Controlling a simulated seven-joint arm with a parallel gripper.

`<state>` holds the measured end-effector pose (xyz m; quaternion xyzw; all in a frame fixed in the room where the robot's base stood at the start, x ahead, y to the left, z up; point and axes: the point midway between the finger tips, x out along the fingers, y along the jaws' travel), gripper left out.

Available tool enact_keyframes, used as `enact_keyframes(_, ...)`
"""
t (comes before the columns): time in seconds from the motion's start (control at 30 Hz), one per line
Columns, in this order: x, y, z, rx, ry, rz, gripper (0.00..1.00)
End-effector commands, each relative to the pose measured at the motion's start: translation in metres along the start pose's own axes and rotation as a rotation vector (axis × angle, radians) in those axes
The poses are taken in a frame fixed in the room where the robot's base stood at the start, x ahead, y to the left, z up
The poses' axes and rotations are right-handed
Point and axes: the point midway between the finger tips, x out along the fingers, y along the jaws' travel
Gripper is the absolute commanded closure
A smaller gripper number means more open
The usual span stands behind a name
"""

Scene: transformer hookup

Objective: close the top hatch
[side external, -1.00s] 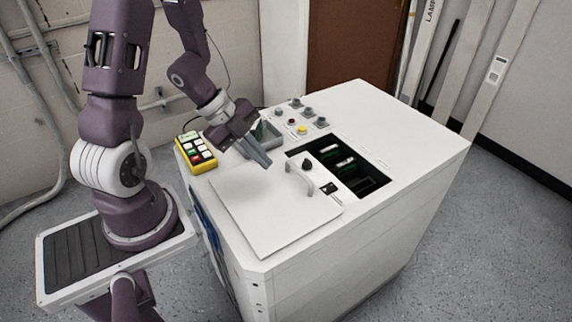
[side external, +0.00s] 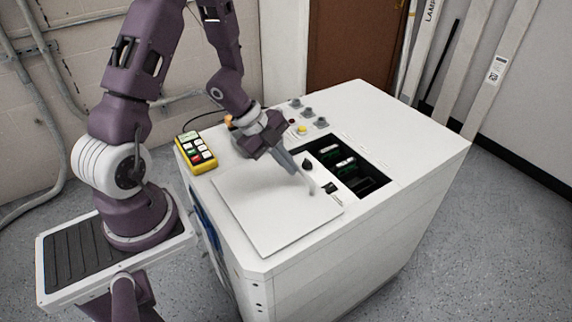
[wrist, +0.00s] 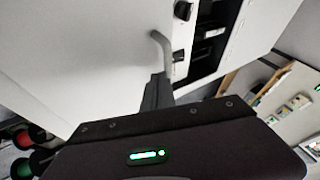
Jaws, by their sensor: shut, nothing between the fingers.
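The hatch is a flat white panel (side external: 265,212) lying on top of the white cabinet. Its grey handle (side external: 312,187) is partly hidden behind my fingers in the side view, and it also shows as a bent bar in the wrist view (wrist: 164,52). A dark rectangular opening (side external: 368,184) with green-edged parts inside lies uncovered beside the panel. My gripper (side external: 293,168) is shut and empty, its fingertips at the handle. In the wrist view my fingertips (wrist: 157,80) overlap the handle's lower end; I cannot tell whether they touch it.
A black knob (side external: 308,164) stands between the panel and the opening. A yellow button box (side external: 196,152) sits at the cabinet's left corner. Several small grey knobs and a yellow button (side external: 303,129) are behind the opening. The cabinet top at the right (side external: 400,130) is clear.

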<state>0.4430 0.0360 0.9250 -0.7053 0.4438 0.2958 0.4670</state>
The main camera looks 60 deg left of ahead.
Motion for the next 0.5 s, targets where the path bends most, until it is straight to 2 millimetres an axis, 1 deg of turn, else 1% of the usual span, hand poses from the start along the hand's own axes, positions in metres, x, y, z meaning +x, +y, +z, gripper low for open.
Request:
enact_keyframes(0.17, 0.015, -0.030, -0.001, 0.007, 0.001, -0.003, 1.00)
enact_keyframes(0.5, 0.056, -0.115, -0.001, 0.012, -0.001, -0.001, 1.00)
